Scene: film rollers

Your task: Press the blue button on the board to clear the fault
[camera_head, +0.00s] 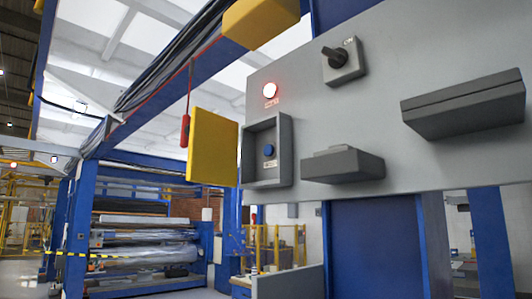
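A grey control board (420,60) fills the right half of the head view. The blue button (268,150) sits inside a grey open box (286,160) at the board's lower left. A yellow cover (213,148) stands swung out to the left of that box and leaves the button in sight. A round lamp (270,90) above the box glows red-white, with small red lettering under it. Neither of my grippers is in view.
A black rotary switch (338,58) and two dark grey boxes (343,166) (465,104) jut from the board. A red handle (185,130) hangs on a cord left of the yellow cover. Film rollers (145,245) in a blue frame stand behind at lower left.

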